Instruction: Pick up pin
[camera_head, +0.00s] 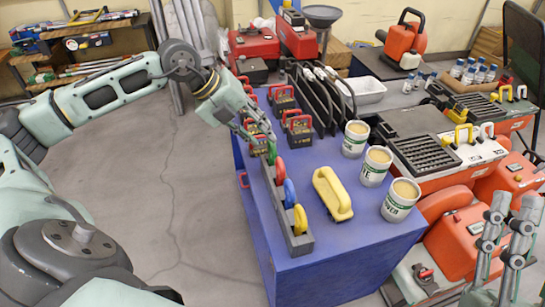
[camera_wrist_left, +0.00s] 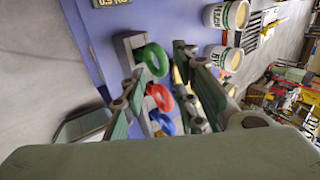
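A grey rack (camera_head: 299,244) on the blue bench top holds a row of pins with ring handles: green (camera_head: 271,153), red (camera_head: 280,171), blue (camera_head: 290,194) and yellow (camera_head: 300,219). My left gripper (camera_head: 257,134) is over the rack's far end, close to the green pin. In the left wrist view its fingers (camera_wrist_left: 160,78) are apart, and the green ring (camera_wrist_left: 153,61), red ring (camera_wrist_left: 160,97) and blue ring (camera_wrist_left: 163,123) show between them. No pin is visibly held. My right gripper (camera_head: 505,238) is at the lower right, fingers apart and empty.
A yellow handle-shaped tool (camera_head: 333,194) lies right of the rack. Labelled tins (camera_head: 374,168) stand along the bench's right side. Red-handled black blocks (camera_head: 299,126) and dark upright plates (camera_head: 318,95) stand behind. Orange machines (camera_head: 445,150) fill the right.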

